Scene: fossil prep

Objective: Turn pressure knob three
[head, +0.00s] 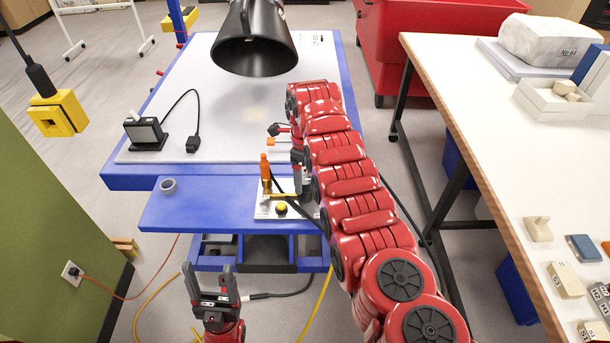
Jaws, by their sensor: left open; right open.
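A small pale panel (264,211) lies on the blue front shelf of the table. I cannot read any number by the knob. My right arm reaches over the table, and my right gripper (301,183) points down at the panel's right rear, close above it. My own arm hides part of the fingers and the panel's right side; contact cannot be told. My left gripper (213,284) is open and empty, low in front of the shelf.
A black funnel-shaped hood (254,45) hangs over the white table top (225,105). A dark box with a cable (146,134) and a grey ring (168,186) lie to the left. A wooden-edged bench (470,110) with blocks stands right. Cables cross the floor.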

